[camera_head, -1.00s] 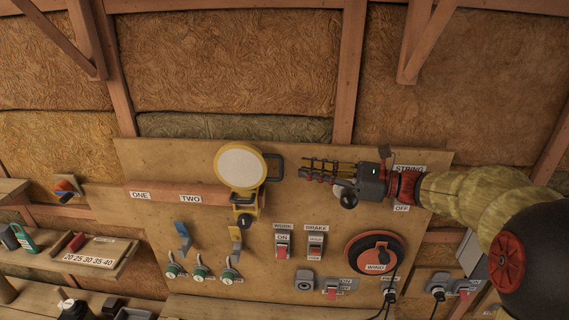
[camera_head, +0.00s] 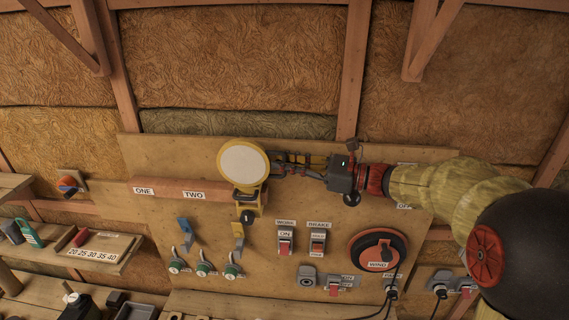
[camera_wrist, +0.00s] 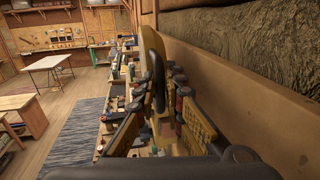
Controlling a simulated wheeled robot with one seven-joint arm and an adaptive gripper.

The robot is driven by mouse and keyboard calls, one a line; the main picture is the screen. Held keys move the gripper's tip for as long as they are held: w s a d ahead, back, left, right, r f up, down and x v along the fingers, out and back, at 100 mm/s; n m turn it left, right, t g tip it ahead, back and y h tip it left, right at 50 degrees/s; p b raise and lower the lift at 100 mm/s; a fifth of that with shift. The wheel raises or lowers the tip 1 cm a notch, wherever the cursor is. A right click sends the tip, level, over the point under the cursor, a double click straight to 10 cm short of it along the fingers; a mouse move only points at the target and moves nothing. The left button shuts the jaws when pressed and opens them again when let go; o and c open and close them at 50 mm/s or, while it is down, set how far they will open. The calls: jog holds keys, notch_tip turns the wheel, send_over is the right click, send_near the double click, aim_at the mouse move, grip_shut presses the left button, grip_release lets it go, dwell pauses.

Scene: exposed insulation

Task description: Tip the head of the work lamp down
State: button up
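The work lamp (camera_head: 243,165) has a round pale face in a yellow rim and is mounted on the board, its face toward the head camera. My gripper (camera_head: 274,163) is at the right side of the lamp head, over its dark side handle. In the wrist view the dark handle (camera_wrist: 154,62) stands between the two spread fingers of my gripper (camera_wrist: 158,92), with the yellow lamp head (camera_wrist: 143,84) just beyond. The fingers look open around the handle. I cannot tell whether either finger touches it.
A wooden rail with labels ONE and TWO (camera_head: 165,190) runs left of the lamp. Below are levers with green-ringed bases (camera_head: 203,269), WORK (camera_head: 285,240) and BRAKE (camera_head: 318,243) switches and a WIND dial (camera_head: 378,250). The board (camera_wrist: 265,110) runs close along my gripper's right side.

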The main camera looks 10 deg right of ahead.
aim_at(283, 177)
grip_shut()
dwell(0.3)
jog(key=shift+s+b, duration=0.15)
jog(key=shift+b, duration=0.25)
jog(key=s+n+b, duration=0.1)
jog(key=b, duration=0.1)
jog(key=f+n+b, duration=0.1)
jog(key=n+b, duration=0.1)
jog(key=s+f+n+y+b, duration=0.1)
jog(key=b, duration=0.2)
jog(key=shift+s+a+n, duration=0.3)
jog(key=n+b, duration=0.2)
jog(key=s+f+n+y+b, duration=0.1)
jog(key=n+b, duration=0.1)
jog(key=b, duration=0.1)
jog(key=s+f+n+g+b, duration=0.1)
jog(key=n+b, duration=0.1)
jog(key=b, duration=0.1)
jog(key=shift+s+a+f, duration=0.1)
jog(key=shift+s+a, duration=0.1)
jog(key=shift+o, duration=0.8)
grip_release()
jog(key=v, duration=1.2)
jog(key=shift+f, duration=0.25)
